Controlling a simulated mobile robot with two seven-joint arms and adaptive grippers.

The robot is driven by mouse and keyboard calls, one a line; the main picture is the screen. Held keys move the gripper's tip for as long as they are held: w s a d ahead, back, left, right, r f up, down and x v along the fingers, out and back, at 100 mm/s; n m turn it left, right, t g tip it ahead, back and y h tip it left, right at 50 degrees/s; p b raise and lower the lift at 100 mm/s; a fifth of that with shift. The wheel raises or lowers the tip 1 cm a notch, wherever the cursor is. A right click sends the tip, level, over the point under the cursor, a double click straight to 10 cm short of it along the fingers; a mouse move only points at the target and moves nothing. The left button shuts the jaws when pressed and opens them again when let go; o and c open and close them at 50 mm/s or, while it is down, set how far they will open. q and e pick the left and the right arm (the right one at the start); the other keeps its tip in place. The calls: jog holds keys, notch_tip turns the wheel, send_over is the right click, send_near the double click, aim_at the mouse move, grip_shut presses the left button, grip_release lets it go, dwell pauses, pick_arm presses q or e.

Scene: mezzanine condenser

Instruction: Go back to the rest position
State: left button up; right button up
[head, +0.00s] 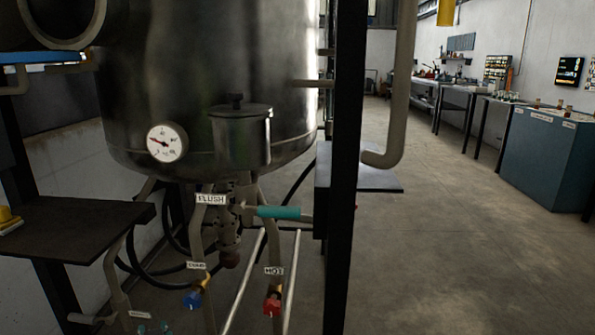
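Neither of my grippers shows in the head view. A large dark metal tank (200,80) fills the upper left, with a round white dial gauge (167,143) on its front. A lidded metal pot (241,135) sits against the tank's lower front. Below it a FLUSH label (211,199) hangs beside a valve with a teal handle (279,212), which lies roughly level and points right. Lower down are a blue valve knob (194,298) and a red valve knob (272,304), each under a small label.
A dark upright post (345,200) stands right of the tank. A blue cabinet (548,160) and benches line the right wall. The concrete floor (440,250) at right is clear.

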pick_arm(q)
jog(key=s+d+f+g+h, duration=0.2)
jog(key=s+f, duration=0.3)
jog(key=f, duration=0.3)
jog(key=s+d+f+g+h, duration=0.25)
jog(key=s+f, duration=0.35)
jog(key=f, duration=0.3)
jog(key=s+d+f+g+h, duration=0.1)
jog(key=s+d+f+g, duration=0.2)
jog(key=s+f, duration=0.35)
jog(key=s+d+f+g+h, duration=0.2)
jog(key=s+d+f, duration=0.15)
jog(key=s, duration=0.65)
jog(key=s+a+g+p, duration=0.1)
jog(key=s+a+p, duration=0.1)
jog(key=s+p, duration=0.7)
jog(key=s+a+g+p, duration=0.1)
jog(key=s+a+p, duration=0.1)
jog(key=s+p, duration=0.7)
jog(key=p, duration=0.7)
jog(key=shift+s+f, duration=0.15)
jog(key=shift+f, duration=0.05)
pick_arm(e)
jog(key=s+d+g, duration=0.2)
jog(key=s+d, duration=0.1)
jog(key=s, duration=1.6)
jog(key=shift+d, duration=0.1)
